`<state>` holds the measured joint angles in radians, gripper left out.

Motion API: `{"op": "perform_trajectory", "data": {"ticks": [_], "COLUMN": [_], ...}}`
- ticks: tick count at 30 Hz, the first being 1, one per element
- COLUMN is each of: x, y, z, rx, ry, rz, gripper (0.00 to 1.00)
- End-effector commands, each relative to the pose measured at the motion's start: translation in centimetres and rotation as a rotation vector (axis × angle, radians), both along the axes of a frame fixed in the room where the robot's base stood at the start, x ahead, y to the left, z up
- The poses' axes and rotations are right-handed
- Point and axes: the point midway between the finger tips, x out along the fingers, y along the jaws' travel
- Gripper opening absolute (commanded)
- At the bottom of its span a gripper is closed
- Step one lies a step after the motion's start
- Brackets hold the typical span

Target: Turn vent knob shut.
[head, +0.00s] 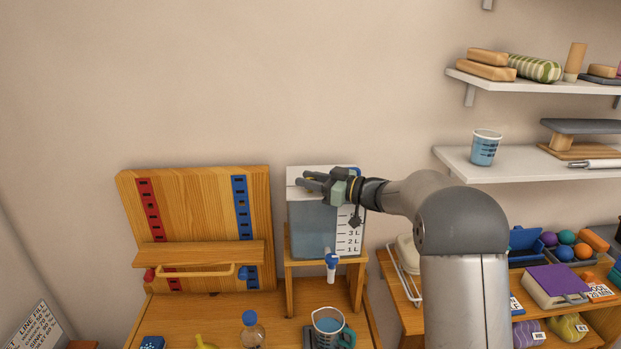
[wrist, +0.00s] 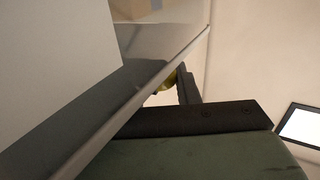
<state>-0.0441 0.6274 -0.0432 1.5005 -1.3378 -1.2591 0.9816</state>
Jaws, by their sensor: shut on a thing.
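The tank (head: 310,218) is a clear box of grey-blue liquid with a litre scale, standing on a wooden stand. My gripper (head: 308,182) reaches in from the right across the tank's upper part, with its fingers pointing left. In the wrist view a small yellow rounded piece, which I take as the vent knob (wrist: 168,82), shows beside a dark finger, past the tank's edge. My gripper is shut on it. Most of the knob is hidden by the finger and the tank's edge, so its turn angle cannot be told.
A blue-handled tap (head: 332,262) juts from the tank's lower front. A measuring jug (head: 328,327) and a bottle (head: 253,330) stand on the bench below. A wooden board (head: 200,200) with red and blue strips stands at left. Shelves (head: 530,165) hang at right.

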Motion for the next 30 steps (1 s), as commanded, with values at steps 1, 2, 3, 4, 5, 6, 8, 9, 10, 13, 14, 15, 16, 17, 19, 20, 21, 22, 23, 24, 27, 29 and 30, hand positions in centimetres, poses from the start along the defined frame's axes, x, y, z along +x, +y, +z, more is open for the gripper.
{"op": "perform_trajectory", "data": {"ticks": [1,2,3,4,5,6,8,9,10,13,14,15,16,17,19,20,21,22,23,24,27,29,30], "x": [0.0,0.0,-0.1,-0.1,-0.1,-0.1,-0.1,-0.1,-0.1,-0.1,0.0,0.0,0.0,0.0,0.0,0.0,0.0,-0.1,-0.1,-0.2,-0.7,-1.1,-1.4], "y": [0.1,0.1,0.1,0.1,0.1,0.1,0.1,0.1,0.1,0.1,0.1,0.1,0.1,0.1,0.1,0.1,0.0,-0.1,-0.3,-0.6,-2.0,-3.1,-4.0], "z": [-0.3,-0.3,-0.3,-0.3,-0.3,-0.3,-0.3,-0.3,-0.3,-0.3,-0.3,-0.3,-0.2,-0.2,-0.2,-0.2,-0.2,-0.2,-0.2,-0.2,-0.3,-0.4,-0.4], "rx": [-0.001,-0.001,-0.001,-0.001,-0.001,-0.001,-0.001,-0.001,-0.002,-0.001,-0.002,-0.002,-0.002,-0.001,-0.001,-0.001,-0.001,-0.001,-0.001,-0.002,-0.002,-0.001,-0.002], "ry": [0.005,0.005,0.005,0.005,0.005,0.005,0.005,0.005,0.005,0.005,0.004,0.004,0.004,0.003,0.003,0.003,0.003,0.002,0.002,0.001,0.000,0.000,-0.001], "rz": [0.004,0.004,0.005,0.005,0.004,0.004,0.004,0.004,0.004,0.004,0.003,0.003,0.003,0.003,0.002,0.002,0.002,0.001,0.001,0.000,-0.002,-0.003,-0.004], "gripper": [0.06,0.06,0.06,0.06,0.06,0.06,0.06,0.06,0.06,0.48,0.48,0.48,0.48,0.48,0.48,0.48,0.48,0.48,0.48,0.48,0.48,0.48,0.48]}}
